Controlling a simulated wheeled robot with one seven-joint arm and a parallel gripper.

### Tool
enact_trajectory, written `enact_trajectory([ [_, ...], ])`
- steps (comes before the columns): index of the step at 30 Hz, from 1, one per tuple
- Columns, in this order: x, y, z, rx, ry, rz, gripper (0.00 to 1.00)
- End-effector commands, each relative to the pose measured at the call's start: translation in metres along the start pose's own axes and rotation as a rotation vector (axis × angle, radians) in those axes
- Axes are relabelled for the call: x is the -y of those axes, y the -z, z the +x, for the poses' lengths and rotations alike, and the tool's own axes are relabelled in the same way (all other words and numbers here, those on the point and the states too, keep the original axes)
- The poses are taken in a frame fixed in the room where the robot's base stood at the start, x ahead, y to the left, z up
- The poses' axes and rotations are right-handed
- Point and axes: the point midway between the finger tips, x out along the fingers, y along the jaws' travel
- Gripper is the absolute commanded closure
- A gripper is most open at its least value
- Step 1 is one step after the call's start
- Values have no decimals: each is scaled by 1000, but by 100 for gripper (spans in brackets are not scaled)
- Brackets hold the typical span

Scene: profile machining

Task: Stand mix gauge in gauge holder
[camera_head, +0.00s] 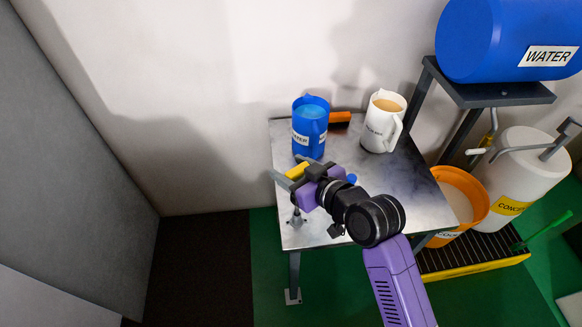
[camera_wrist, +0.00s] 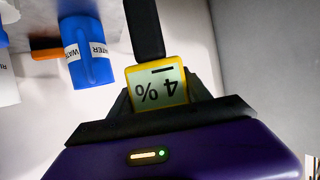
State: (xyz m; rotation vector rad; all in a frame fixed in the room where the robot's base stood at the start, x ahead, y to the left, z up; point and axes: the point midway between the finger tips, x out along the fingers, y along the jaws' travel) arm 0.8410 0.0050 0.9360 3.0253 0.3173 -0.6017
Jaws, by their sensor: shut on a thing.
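My gripper (camera_head: 291,176) is shut on the mix gauge, above the left front of the metal table. The gauge is yellow (camera_head: 297,171). In the wrist view the mix gauge (camera_wrist: 158,87) sits between the two dark fingers, its pale screen reading 4 % upside down. A black part of it extends away from the fingers. I cannot tell for sure which thing is the gauge holder. A small grey metal piece (camera_head: 296,218) shows below my gripper.
A blue WATER jug (camera_head: 310,128) and a white jug (camera_head: 382,122) with tan liquid stand on the metal table (camera_head: 422,199). A blue WATER drum (camera_head: 497,38) is on a stand at right. An orange bucket (camera_head: 464,200) and a white CONC container (camera_head: 520,170) stand beside the table.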

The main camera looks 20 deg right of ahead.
Motion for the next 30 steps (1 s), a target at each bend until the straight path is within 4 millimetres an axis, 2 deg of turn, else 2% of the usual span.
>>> enact_trajectory([
  [11, 0, 0, 0, -1, 0, 0, 95],
  [12, 0, 0, 0, -1, 0, 0, 40],
  [15, 0, 0, 0, -1, 0, 0, 20],
  [25, 0, 0, -1, 1, 0, 0, 19],
  [30, -1, -1, -18, 1, -2, -1, 19],
])
